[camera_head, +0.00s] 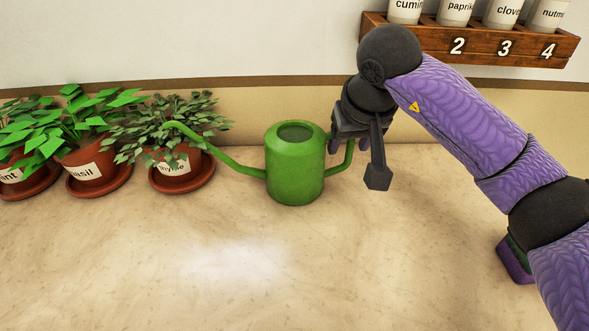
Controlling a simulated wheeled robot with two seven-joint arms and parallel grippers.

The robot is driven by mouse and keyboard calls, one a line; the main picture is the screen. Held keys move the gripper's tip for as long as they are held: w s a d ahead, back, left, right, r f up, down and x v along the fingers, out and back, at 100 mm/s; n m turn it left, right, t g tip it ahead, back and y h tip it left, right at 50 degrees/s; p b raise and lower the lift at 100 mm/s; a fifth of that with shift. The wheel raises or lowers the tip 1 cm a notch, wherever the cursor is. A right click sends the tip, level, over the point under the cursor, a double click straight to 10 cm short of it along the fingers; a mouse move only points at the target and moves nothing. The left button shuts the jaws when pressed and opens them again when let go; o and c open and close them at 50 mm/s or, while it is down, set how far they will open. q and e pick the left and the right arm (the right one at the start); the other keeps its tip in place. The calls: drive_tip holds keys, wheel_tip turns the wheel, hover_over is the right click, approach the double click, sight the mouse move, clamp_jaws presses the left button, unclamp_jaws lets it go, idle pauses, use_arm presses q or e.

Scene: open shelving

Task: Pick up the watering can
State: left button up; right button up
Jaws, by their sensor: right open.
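A green watering can (295,170) stands upright on the counter in the middle of the head view. Its long spout points left toward the potted plants, and its handle (341,172) is on the right side. My right gripper (362,165) is open at the handle, with one finger on the far left side of it and the other hanging to the right. The upper part of the handle is hidden behind the gripper, so I cannot tell whether they touch. My left gripper is not in view.
Potted plants labelled basil (92,168) and thyme (180,172), plus another at the left edge, stand on saucers near the spout. A wooden spice rack (430,40) with numbered slots hangs on the wall at upper right. The front of the counter (230,265) is clear.

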drive_tip(key=shift+w+f, duration=0.2)
drive_tip(key=shift+f, duration=0.3)
drive_tip(key=shift+r, duration=0.1)
clamp_jaws()
idle(0.3)
idle(0.4)
